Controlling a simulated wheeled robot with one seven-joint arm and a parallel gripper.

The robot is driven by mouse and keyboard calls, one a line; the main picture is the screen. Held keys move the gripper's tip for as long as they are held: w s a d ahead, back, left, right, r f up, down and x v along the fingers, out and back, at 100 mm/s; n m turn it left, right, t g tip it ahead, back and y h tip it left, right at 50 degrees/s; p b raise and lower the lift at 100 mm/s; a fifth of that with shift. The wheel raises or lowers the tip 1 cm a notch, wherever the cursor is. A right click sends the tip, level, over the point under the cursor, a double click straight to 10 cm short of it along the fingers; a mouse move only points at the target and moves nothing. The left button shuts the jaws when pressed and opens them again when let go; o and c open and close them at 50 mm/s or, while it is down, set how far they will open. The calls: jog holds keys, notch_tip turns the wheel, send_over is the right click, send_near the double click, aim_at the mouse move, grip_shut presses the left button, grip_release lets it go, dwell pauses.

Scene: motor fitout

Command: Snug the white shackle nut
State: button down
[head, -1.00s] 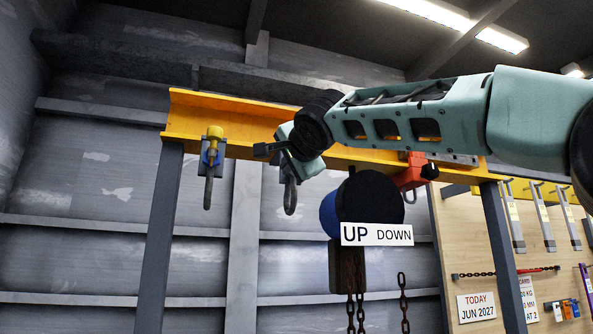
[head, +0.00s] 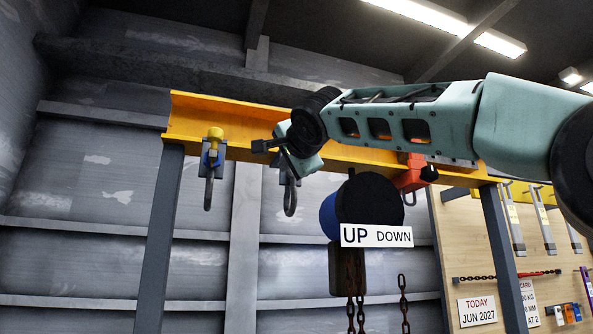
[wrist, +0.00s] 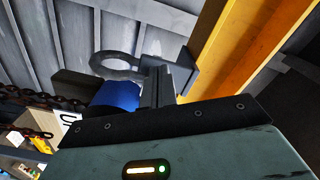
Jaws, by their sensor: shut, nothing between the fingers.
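My gripper (head: 268,146) is shut and empty, held up at the yellow beam in the head view. Its closed fingers (wrist: 158,85) point at a grey bracket (wrist: 180,72) in the wrist view. A grey shackle (head: 290,197) hangs from that bracket just below my gripper, and its loop (wrist: 97,64) shows left of the fingers in the wrist view. I cannot make out a white nut; my gripper covers the top of this shackle. Whether the fingers touch anything is unclear. Another shackle (head: 208,190) hangs to the left, with a yellow pin head and a blue part.
The yellow beam (head: 190,125) runs across on grey posts. A hoist with a black and blue body (head: 372,200), an UP DOWN sign and chains hangs right of my gripper. A red clamp (head: 411,176) sits behind my forearm. A tool board stands at right.

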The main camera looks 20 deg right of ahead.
jog(key=s+b, duration=0.3)
jog(key=s, duration=0.3)
jog(key=shift+a, duration=0.2)
jog(key=shift+d+f, duration=0.1)
jog(key=d+f+n, duration=0.3)
jog(key=d+n, duration=0.2)
jog(key=n, duration=0.7)
jog(key=w+p, duration=0.2)
jog(key=w, duration=0.4)
jog(key=shift+a+r+p, duration=0.2)
jog(key=shift+r+p, duration=0.15)
dwell(0.7)
jog(key=shift+a+f+b, duration=0.1)
jog(key=shift+a+b, duration=0.1)
jog(key=shift+b, duration=0.15)
jog(key=shift+a+f+b, duration=0.1)
jog(key=shift+a+b, duration=0.35)
jog(key=shift+a, duration=0.5)
